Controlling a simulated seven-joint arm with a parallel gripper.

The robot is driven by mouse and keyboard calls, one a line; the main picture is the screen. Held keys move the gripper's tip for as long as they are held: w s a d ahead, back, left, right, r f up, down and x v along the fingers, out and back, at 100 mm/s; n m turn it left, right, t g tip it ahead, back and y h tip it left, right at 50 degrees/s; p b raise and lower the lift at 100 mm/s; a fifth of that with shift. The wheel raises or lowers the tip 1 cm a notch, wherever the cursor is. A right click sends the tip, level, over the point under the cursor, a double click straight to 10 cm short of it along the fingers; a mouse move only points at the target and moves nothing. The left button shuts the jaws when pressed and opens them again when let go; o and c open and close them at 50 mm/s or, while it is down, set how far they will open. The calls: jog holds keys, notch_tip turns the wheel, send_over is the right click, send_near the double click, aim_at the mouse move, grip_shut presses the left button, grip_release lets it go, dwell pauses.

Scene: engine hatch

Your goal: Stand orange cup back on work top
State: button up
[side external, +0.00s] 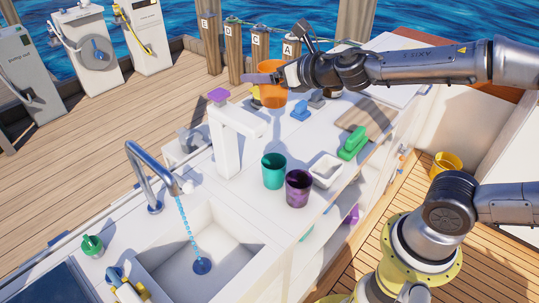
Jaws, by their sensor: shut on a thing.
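The orange cup (271,96) is upright near the back of the white work top (232,186). My gripper (272,78) is at its rim, coming in from the right, and is shut on it. The fingertips overlap the cup's upper part, so the exact grip is partly hidden. I cannot tell from this view whether the cup's base touches the work top or hangs a little above it.
A teal cup (273,171) and a purple cup (298,188) stand near the front edge, beside a white tray (326,170) and a green brush-like item (353,142). A white dispenser-like stand (225,145) is left of them. A sink (200,250) with running tap lies in front.

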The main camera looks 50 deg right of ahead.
jog(key=shift+s+d, duration=0.3)
jog(key=shift+s, duration=0.05)
